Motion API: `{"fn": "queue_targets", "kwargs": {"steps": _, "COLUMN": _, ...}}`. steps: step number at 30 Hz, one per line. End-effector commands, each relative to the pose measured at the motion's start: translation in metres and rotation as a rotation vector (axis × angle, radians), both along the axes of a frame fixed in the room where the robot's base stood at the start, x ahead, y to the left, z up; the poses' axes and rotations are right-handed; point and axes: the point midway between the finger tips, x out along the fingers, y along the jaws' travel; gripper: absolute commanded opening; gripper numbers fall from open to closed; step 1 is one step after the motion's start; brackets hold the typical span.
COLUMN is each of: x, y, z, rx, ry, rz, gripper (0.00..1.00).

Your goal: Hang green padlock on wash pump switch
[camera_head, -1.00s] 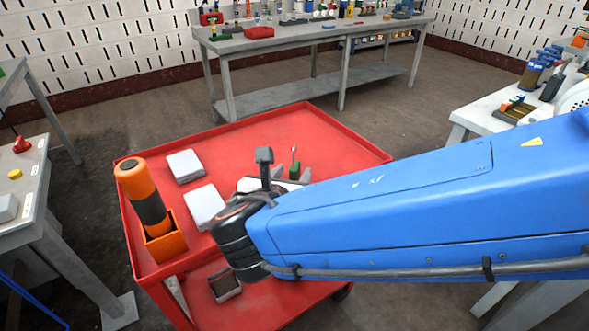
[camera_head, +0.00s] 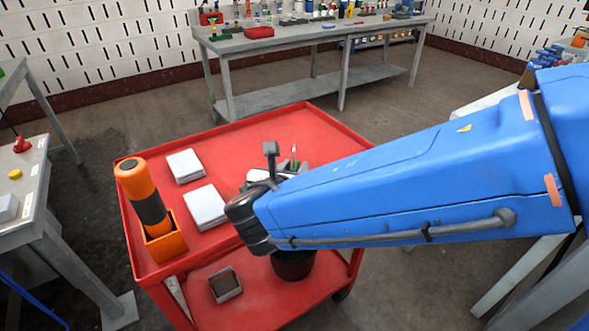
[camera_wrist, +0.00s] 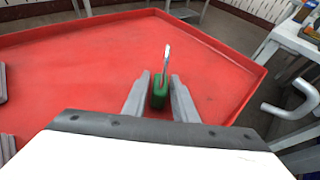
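The green padlock (camera_head: 294,163) with its pale upright shackle is at the far right part of the red cart's top. In the wrist view the padlock (camera_wrist: 159,94) is between the two grey fingers of my gripper (camera_wrist: 160,88). The fingers are apart, one on each side of its body, with slim gaps; firm contact does not show. In the head view my gripper (camera_head: 297,167) hides its lower part. A red knob (camera_head: 22,145) is on a grey panel at the left edge; I cannot read whether it is the wash pump switch.
The red cart (camera_head: 240,140) has a raised rim and carries two white boxes (camera_head: 186,166) (camera_head: 204,207) and an orange-black cylinder (camera_head: 146,195) in an orange holder. A dark small box (camera_head: 225,284) is on the lower shelf. A grey workbench (camera_head: 320,38) stands behind.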

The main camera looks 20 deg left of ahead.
Motion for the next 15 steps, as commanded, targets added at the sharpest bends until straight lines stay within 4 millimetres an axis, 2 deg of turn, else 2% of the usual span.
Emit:
{"fn": "queue_targets", "kwargs": {"steps": 1, "x": -0.0001, "y": 0.0, "z": 0.0, "rx": 0.0, "ry": 0.0, "rz": 0.0, "gripper": 0.12}}
{"fn": "queue_targets", "kwargs": {"steps": 3, "x": -0.0001, "y": 0.0, "z": -0.0001, "rx": 0.0, "ry": 0.0, "rz": 0.0, "gripper": 0.0}}
{"fn": "queue_targets", "kwargs": {"steps": 11, "x": -0.0003, "y": 0.0, "z": 0.0004, "rx": 0.0, "ry": 0.0, "rz": 0.0, "gripper": 0.0}}
{"fn": "queue_targets", "kwargs": {"steps": 15, "x": -0.0001, "y": 0.0003, "z": 0.0085, "rx": 0.003, "ry": -0.001, "rz": 0.0, "gripper": 0.0}}
